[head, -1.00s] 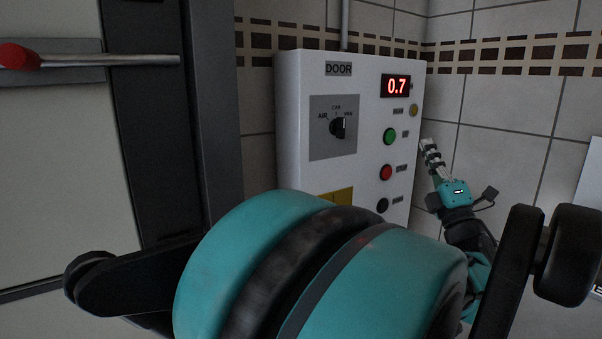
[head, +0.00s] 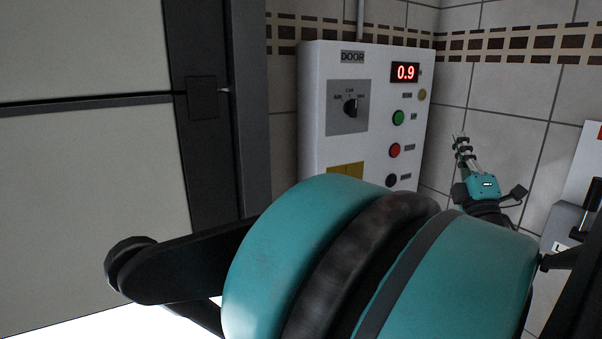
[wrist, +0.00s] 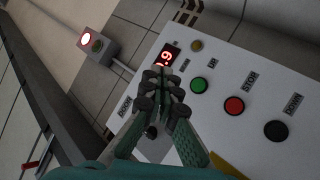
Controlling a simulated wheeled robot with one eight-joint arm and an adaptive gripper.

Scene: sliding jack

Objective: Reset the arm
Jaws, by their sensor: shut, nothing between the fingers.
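My gripper (head: 459,138) is raised to the right of the white door control panel (head: 318,160), apart from it in the head view. Its fingers are closed together with nothing between them. In the wrist view the gripper (wrist: 161,72) overlaps the panel (wrist: 225,80) in the picture, near the red display (wrist: 166,54). I cannot tell the exact gap to the panel there. My arm's large teal joint fills the lower middle of the head view and hides the panel's lower part.
The panel has a selector knob (head: 351,108), a green button (head: 398,118), a red button (head: 395,150) and a black button (head: 391,180). A pale door (head: 80,190) stands left, with a bright gap below it. A small box (wrist: 97,44) with a lit red lamp shows in the wrist view.

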